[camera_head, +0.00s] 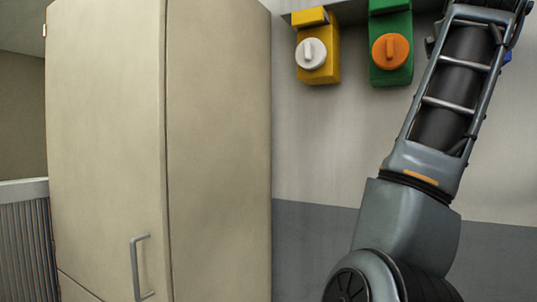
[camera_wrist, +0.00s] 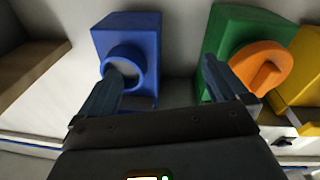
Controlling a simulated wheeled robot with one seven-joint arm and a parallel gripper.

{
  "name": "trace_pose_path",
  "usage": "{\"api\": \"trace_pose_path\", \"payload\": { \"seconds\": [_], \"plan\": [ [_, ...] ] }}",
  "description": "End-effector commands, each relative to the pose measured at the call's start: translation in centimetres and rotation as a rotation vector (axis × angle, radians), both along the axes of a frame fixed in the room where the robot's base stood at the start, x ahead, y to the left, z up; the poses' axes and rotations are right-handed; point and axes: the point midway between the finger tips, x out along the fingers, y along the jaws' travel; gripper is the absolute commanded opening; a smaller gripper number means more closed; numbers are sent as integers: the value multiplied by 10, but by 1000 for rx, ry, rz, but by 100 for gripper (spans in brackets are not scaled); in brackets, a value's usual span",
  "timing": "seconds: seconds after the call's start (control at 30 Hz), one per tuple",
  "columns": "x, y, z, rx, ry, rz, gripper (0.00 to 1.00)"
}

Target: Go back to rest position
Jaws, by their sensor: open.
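My gripper (camera_wrist: 162,74) shows in the wrist view with its two fingers wide apart and nothing between them. Its left finger overlaps the front of a blue box (camera_wrist: 137,28) with a round blue ring around a dark grey opening. Its right finger is in front of a green box (camera_wrist: 225,38) with an orange knob (camera_wrist: 262,66). I cannot tell whether the fingers touch either box. In the head view my arm rises along the right side, and the gripper itself is out of sight beyond the top right.
A yellow box (camera_head: 324,68) with a white knob (camera_head: 311,54) hangs on the wall left of the green box (camera_head: 391,74). A tall beige cabinet (camera_head: 218,150) with a grey handle (camera_head: 136,268) stands at the left. A ribbed grey panel (camera_head: 25,245) is at the far left.

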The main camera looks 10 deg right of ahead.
Motion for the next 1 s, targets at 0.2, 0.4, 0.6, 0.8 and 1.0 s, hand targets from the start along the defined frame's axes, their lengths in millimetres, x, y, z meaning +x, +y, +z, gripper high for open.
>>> {"api": "trace_pose_path", "payload": {
  "seconds": [0.2,0.4,0.6,0.8,1.0],
  "plan": [
    [22,16,-85,-118,32,-1,100],
    [28,31,-162,-210,53,30,100],
    [21,48,-243,-284,77,86,100],
    [0,65,-322,-333,104,161,100],
    [-34,82,-398,-357,131,249,100]
  ]
}}
